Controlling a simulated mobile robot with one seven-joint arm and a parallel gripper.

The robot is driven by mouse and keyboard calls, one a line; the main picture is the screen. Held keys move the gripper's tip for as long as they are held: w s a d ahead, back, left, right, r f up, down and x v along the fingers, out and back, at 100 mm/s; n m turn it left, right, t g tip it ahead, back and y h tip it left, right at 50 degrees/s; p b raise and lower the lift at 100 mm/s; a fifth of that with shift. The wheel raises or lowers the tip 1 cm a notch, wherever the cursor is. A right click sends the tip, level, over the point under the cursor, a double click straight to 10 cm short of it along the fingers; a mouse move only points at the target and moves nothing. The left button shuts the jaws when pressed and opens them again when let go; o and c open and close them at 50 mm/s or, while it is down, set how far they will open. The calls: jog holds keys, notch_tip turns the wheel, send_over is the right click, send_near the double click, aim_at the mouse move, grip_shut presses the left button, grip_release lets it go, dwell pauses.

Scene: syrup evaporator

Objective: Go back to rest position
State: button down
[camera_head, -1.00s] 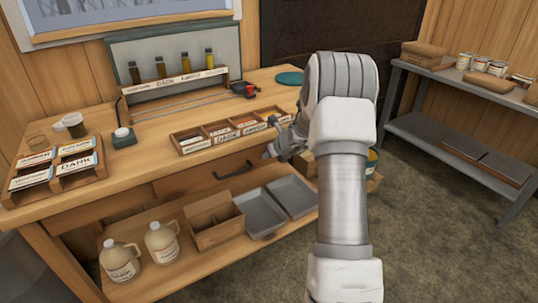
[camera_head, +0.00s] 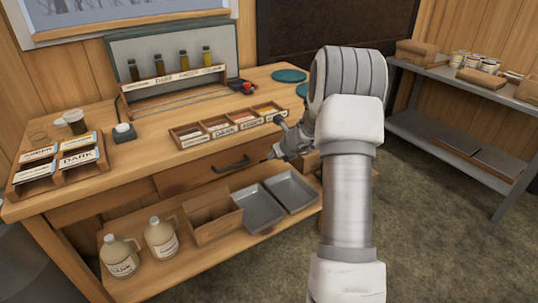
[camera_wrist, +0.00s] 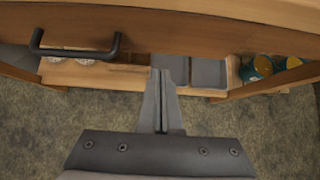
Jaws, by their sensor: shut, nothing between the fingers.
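My gripper (camera_head: 277,154) is shut and empty. In the head view it hangs in front of the wooden bench's front edge, to the right of the drawer handle (camera_head: 231,164). In the wrist view my gripper (camera_wrist: 160,74) shows its two fingers together, pointing toward the bench's lower shelf, with the black drawer handle (camera_wrist: 75,51) to the upper left. My arm hides part of the bench's right end in the head view.
The bench top (camera_head: 150,150) holds a sectioned label tray (camera_head: 228,125), a rack of sample bottles (camera_head: 172,80) and a label box (camera_head: 60,165). Jugs (camera_head: 161,238), a cardboard box (camera_head: 213,217) and metal pans (camera_head: 291,190) are on the lower shelf. A grey shelf unit (camera_head: 440,137) stands right; floor between is clear.

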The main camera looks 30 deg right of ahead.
jog(key=p+v, duration=0.1)
jog(key=v, duration=0.7)
jog(key=shift+s+r, duration=0.2)
jog(key=shift+r, duration=0.15)
